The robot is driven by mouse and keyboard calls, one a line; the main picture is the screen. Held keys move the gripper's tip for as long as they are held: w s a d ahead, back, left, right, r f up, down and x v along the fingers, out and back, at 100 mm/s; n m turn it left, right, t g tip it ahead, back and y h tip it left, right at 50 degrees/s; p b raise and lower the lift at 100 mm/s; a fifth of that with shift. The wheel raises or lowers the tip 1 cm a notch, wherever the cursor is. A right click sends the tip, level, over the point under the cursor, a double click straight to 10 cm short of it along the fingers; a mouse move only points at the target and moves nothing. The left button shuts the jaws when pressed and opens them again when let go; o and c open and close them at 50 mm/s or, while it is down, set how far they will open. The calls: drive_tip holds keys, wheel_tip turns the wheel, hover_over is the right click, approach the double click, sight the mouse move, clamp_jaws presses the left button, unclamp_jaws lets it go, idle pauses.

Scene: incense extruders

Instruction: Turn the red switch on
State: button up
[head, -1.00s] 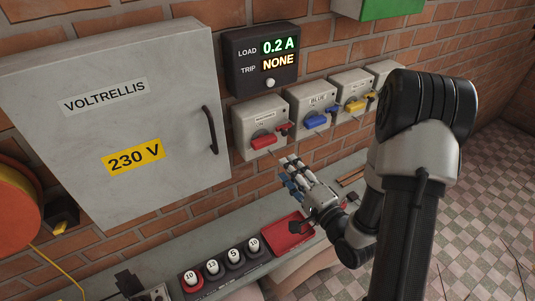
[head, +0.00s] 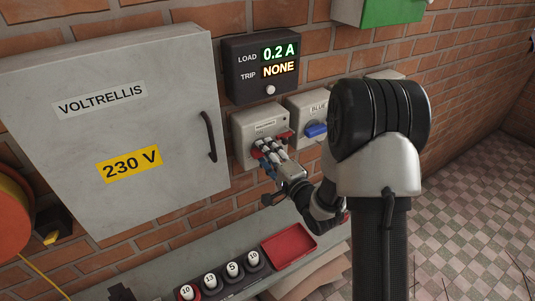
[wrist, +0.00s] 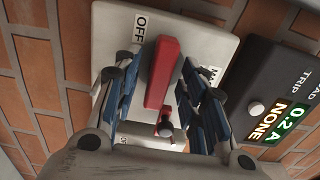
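The red switch has a long red handle (wrist: 163,75) on a pale grey box (wrist: 182,30), seen close in the wrist view. One end of the handle lies near a label reading OFF (wrist: 140,27). My gripper (wrist: 160,85) is open, its blue-padded fingers on either side of the handle with gaps showing; I cannot see clear contact. In the head view the box (head: 242,132) is partly covered by my gripper (head: 267,150), whose fingers hide most of the handle. A smaller red part with a dark knob (wrist: 165,126) shows below the handle in the wrist view.
A blue switch (head: 315,130) is to the right; my arm hides the switches beyond. A display (head: 262,65) above reads 0.2 A and NONE. A grey cabinet (head: 100,190) stands left. Below are a red tray (head: 290,243) and several numbered knobs (head: 210,280).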

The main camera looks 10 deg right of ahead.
clamp_jaws()
idle(0.3)
drive_tip(key=shift+n+b, duration=0.3)
drive_tip(key=shift+b, duration=0.15)
drive_tip(key=n+b, duration=1.7)
drive_tip(key=shift+b, duration=0.3)
drive_tip(key=shift+n, duration=0.3)
unclamp_jaws()
